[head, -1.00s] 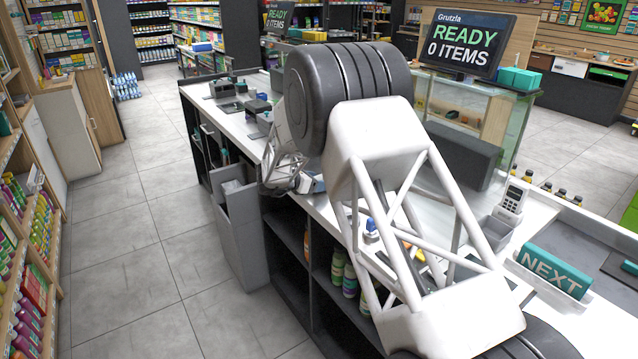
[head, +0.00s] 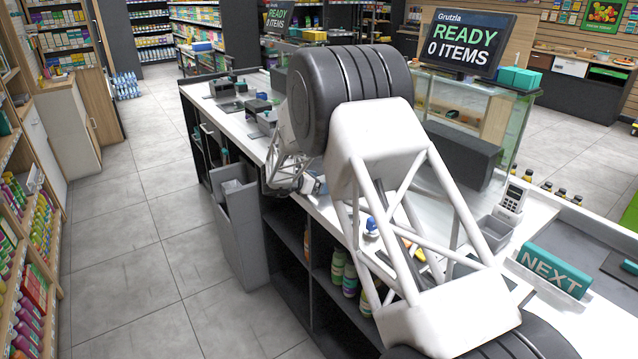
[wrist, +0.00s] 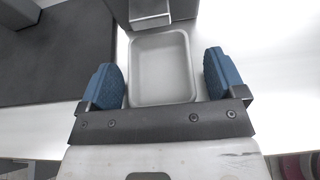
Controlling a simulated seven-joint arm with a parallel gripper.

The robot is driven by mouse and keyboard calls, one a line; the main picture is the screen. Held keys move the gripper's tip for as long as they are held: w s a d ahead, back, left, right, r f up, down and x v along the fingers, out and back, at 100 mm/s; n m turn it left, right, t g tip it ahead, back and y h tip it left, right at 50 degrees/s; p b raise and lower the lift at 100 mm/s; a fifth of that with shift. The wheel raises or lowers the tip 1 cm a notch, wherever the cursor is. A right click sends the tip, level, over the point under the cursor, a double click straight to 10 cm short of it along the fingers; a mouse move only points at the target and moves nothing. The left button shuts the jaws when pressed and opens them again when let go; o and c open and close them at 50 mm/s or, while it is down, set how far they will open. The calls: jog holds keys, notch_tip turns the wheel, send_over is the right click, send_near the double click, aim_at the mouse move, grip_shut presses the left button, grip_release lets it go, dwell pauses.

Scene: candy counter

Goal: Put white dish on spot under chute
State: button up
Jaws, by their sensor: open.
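The white dish (wrist: 161,67), a shallow rounded rectangular tray that looks light grey, sits upright in the wrist view. My gripper (wrist: 161,80) is open, with one blue finger on each side of the dish. A narrow gap shows at each side, and I cannot tell whether either finger touches it. The metal chute (wrist: 150,10) on a dark grey housing is just beyond the dish's far edge. No separate spot mark is visible. In the head view, my arm hides the dish and most of my gripper.
A dark mat (wrist: 50,55) lies left of the dish. White counter (wrist: 258,60) is clear to its right. In the head view, a grey bin (head: 240,228) stands at the counter's front, and a card terminal (head: 512,198) and NEXT bar (head: 555,270) are at right.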

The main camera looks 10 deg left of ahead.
jog(key=shift+r, duration=0.15)
jog(key=v, duration=1.2)
jog(key=shift+d+r, duration=0.1)
dwell(0.8)
